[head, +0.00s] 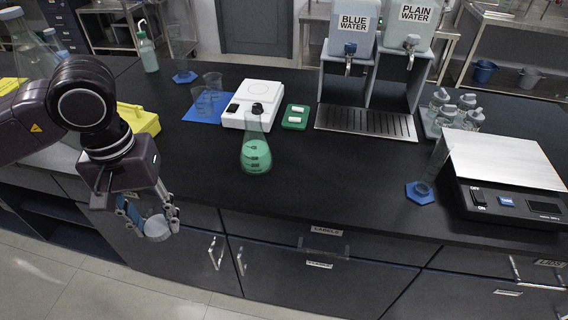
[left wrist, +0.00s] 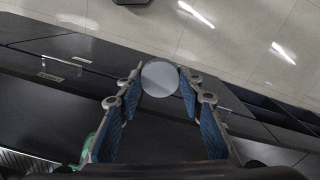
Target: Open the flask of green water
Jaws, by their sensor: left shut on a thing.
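The flask of green water (head: 256,156) stands upright on the black bench in the head view, in front of a white stirrer. My left gripper (head: 152,222) is left of the flask, in front of the bench edge and over the drawer fronts. It is shut on a pale grey round piece (head: 157,229), which shows as a flat disc (left wrist: 160,78) between the blue-padded fingers in the left wrist view. I cannot tell what this piece is. My right gripper is not in view.
Behind the flask are the white stirrer (head: 242,112), a green tray (head: 296,117) with white bars, and beakers (head: 208,93) on a blue mat. A scale (head: 508,172) and several stoppered bottles stand right.

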